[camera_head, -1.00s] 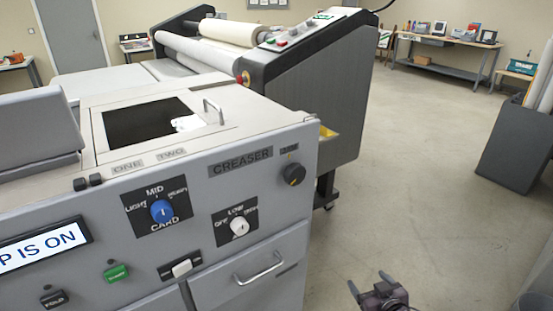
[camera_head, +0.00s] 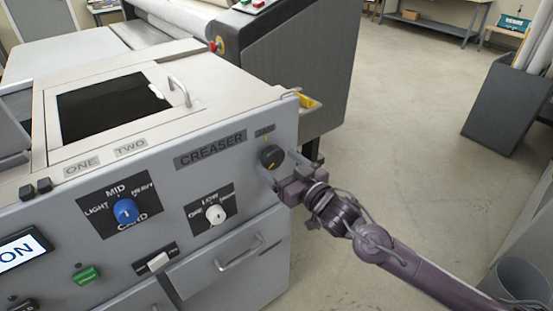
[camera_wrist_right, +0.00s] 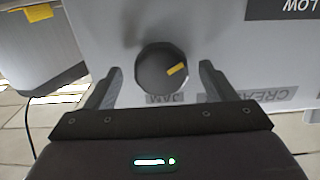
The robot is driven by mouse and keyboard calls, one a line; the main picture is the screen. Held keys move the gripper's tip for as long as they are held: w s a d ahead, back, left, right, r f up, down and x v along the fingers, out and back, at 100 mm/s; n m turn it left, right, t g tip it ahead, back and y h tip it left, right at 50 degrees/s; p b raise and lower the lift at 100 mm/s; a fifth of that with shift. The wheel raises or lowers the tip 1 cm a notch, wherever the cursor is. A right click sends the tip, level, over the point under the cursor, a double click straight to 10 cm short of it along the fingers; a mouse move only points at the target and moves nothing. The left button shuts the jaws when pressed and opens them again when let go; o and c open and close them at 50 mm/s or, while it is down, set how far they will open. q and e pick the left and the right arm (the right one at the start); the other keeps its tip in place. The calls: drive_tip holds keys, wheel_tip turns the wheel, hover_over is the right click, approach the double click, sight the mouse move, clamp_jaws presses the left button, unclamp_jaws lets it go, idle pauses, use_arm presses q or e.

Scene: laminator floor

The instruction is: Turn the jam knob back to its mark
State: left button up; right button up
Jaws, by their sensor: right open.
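The jam knob (camera_head: 271,157) is a round black knob with a yellow pointer line, on the right end of the creaser's front panel, below a small JAM label (camera_head: 264,131). In the right wrist view the knob (camera_wrist_right: 162,70) sits between my two open fingers, with a gap on each side, and its yellow line points off to the upper right. The JAM label (camera_wrist_right: 164,99) is partly hidden by the knob and my gripper. My right gripper (camera_head: 275,168) is open at the knob. My left gripper is not in view.
The creaser panel (camera_head: 190,170) also has a blue card knob (camera_head: 125,211), a white knob (camera_head: 215,214), a green button (camera_head: 86,275) and a drawer handle (camera_head: 239,254). A grey bin (camera_head: 521,279) stands at lower right. Floor right of the creaser is clear.

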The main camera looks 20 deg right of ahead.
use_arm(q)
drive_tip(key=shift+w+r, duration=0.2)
use_arm(e)
drive_tip(key=shift+x, duration=0.8)
drive_tip(key=shift+a, duration=0.1)
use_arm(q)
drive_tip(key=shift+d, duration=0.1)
use_arm(e)
drive_tip(key=shift+c, duration=0.3)
drive_tip(key=c, duration=0.9)
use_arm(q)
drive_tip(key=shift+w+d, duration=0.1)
